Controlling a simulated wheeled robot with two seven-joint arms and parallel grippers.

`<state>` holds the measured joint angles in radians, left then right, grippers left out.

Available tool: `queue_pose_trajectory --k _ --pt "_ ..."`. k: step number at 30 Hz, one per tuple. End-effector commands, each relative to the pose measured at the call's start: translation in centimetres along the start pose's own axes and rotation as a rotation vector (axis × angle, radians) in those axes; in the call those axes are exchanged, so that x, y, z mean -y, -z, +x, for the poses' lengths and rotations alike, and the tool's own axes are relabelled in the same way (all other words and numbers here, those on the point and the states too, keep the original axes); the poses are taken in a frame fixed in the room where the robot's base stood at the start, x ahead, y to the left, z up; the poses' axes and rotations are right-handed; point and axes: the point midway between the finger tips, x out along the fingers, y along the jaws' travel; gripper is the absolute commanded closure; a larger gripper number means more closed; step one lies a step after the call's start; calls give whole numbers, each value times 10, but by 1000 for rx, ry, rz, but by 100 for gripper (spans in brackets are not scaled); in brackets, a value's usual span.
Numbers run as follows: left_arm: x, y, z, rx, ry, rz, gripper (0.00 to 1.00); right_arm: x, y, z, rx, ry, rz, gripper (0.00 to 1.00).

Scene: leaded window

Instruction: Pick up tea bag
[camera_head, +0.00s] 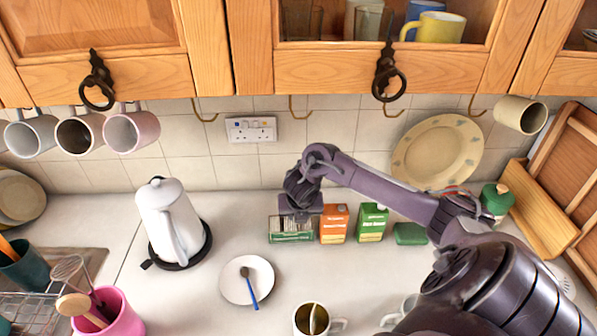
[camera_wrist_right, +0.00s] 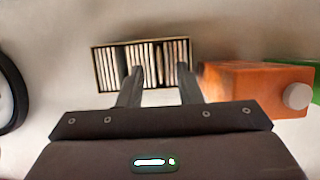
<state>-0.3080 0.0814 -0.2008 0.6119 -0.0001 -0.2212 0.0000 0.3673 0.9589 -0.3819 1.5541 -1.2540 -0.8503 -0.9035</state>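My right gripper (camera_head: 299,214) is over this box. In the right wrist view my right gripper (camera_wrist_right: 160,72) has its two fingers spread apart, with tips over the near part of the box and tea bags between and beyond them. No tea bag is clearly held. How deep the tips reach is hard to tell. My left gripper is not in view.
An orange carton (camera_head: 334,223) and a green carton (camera_head: 372,223) stand close right of the box. A white kettle (camera_head: 168,216) is to the left. A saucer (camera_head: 247,280) with a blue-handled spoon and a mug (camera_head: 311,319) are nearer. Hooks and cupboards hang above.

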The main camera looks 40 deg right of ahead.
Motion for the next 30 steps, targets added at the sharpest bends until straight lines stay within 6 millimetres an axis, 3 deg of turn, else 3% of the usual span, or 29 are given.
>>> queue_pose_trajectory --k 6,12,20,30 --pt "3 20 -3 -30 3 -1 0 0 0 22 -1 0 1 68" --pt "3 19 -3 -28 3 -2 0 0 1 23 -2 0 0 68" --pt "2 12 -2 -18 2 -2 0 0 2 24 -4 0 -1 100" --pt "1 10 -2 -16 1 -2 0 0 3 24 -6 -1 -1 100"
